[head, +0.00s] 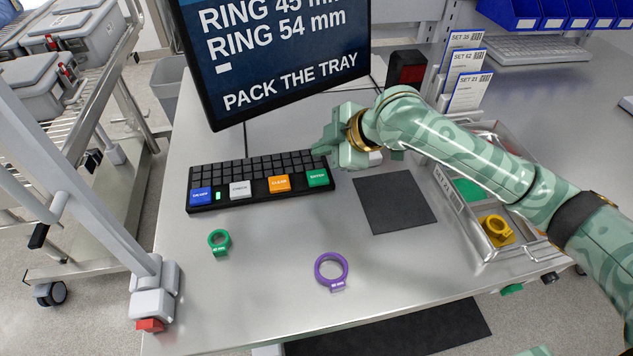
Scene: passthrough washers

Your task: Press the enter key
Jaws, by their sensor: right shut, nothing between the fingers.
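The black keyboard (254,163) lies on the metal table below the monitor. Its green enter key (318,178) is at the right end of the front row, beside an orange key (279,183), a white key (240,189) and a blue key (200,196). My right gripper (322,147) is shut and empty over the right end of the keyboard, just behind the enter key in the picture. I cannot tell its height above the keys.
A monitor (272,55) reads "PACK THE TRAY". A green ring (211,239) and a purple ring (318,269) lie in front of the keyboard. A dark mat (394,205) is to the right, beside a metal tray (467,228) holding a yellow ring (497,229).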

